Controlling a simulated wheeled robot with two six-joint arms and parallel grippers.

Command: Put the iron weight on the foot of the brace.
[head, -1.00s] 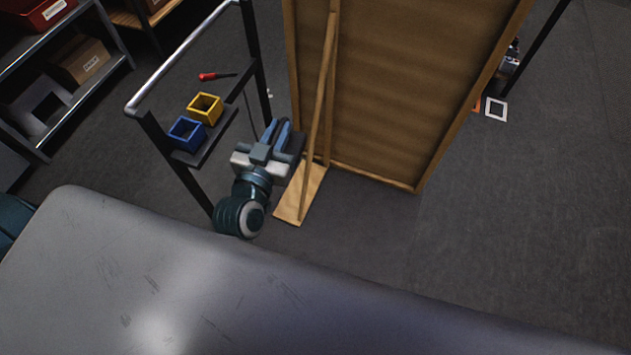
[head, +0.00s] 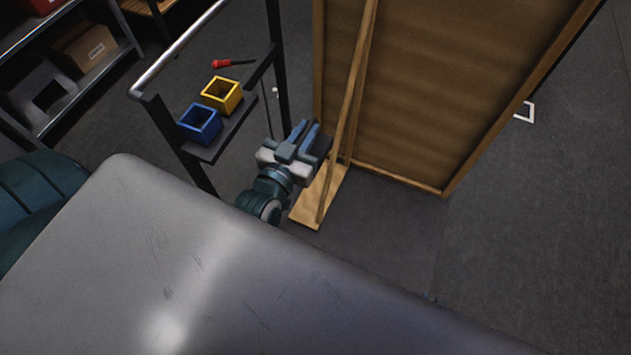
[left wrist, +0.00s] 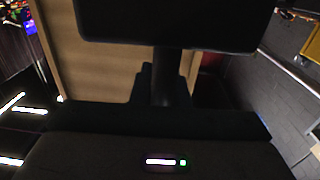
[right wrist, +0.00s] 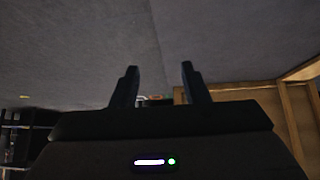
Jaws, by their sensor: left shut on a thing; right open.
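My left gripper (head: 304,132) is shut on the dark iron weight (head: 321,147), partly hidden by the gripper in the head view. In the left wrist view the weight (left wrist: 170,25) is a broad black block with a stem between the fingers. The wooden brace (head: 350,100) leans against the back of a tall wooden panel (head: 425,90). Its flat plywood foot (head: 304,211) lies on the floor. The gripper and weight are just left of the brace, above the foot's level; contact cannot be told. My right gripper (right wrist: 158,80) is open and empty in the right wrist view.
A rail frame (head: 160,60) stands left, with a shelf carrying a blue box (head: 200,124), a yellow box (head: 222,95) and a red-handled tool (head: 232,63). A metal shelf rack (head: 95,85) is behind it. Floor right of the foot is clear.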

